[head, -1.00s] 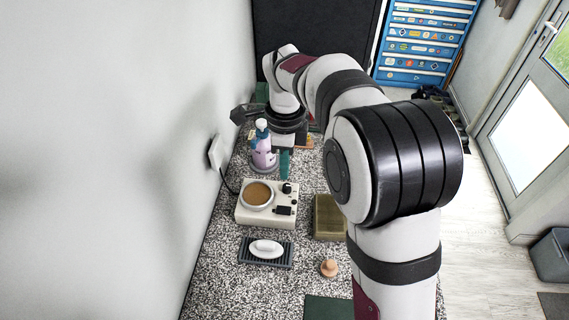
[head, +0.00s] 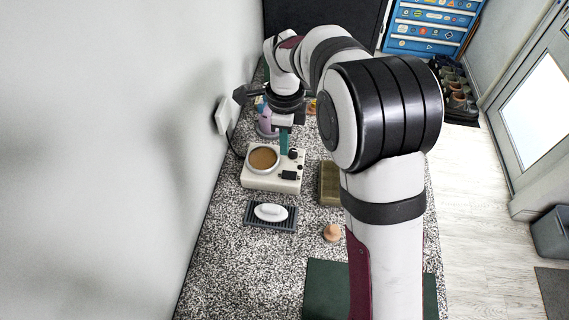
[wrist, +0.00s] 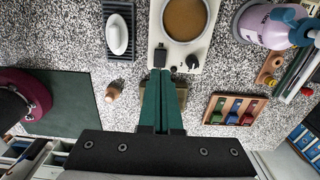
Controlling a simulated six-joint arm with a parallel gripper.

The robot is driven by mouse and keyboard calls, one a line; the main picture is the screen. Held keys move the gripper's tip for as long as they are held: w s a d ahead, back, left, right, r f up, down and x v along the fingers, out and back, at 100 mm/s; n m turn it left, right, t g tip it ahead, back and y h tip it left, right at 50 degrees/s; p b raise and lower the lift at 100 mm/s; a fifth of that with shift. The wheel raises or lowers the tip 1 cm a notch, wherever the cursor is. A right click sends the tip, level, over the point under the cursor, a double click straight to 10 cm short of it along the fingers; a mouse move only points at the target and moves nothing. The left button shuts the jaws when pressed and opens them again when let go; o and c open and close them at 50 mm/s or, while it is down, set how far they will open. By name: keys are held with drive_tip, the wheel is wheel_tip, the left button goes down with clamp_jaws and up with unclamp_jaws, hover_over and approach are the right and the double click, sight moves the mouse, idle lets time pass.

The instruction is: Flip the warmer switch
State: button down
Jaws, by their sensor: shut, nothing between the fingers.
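The warmer is a cream box (head: 258,182) on the speckled counter, with a round tan-filled dish (head: 263,158) on top. Its black switch (head: 289,174) and dark knob (head: 292,154) sit on the right side. In the wrist view the switch (wrist: 160,57) and knob (wrist: 192,62) show at the warmer's lower edge. My gripper (head: 284,151) has its green fingers together and empty, pointing down by the knob side of the warmer. In the wrist view the fingertips (wrist: 161,74) appear just below the switch. I cannot tell whether they touch the warmer.
A soap dish with white soap (head: 271,212) and a small wooden knob-like piece (head: 332,232) are nearer. An olive box (head: 330,183) stands right of the warmer. A lilac bottle (wrist: 262,25) stands beyond it, partly hidden by my gripper in the head view. The wall is left.

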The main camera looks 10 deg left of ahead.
sight(285, 174)
wheel_tip(285, 174, down, 9)
drive_tip(key=shift+f, duration=0.1)
idle(0.4)
drive_tip(key=shift+a+f, duration=0.1)
drive_tip(key=shift+f, duration=0.1)
drive_tip(key=shift+d+r, duration=0.25)
drive_tip(key=shift+d, duration=0.55)
drive_tip(key=shift+r, duration=0.15)
wheel_tip(285, 174, up, 14)
idle(0.3)
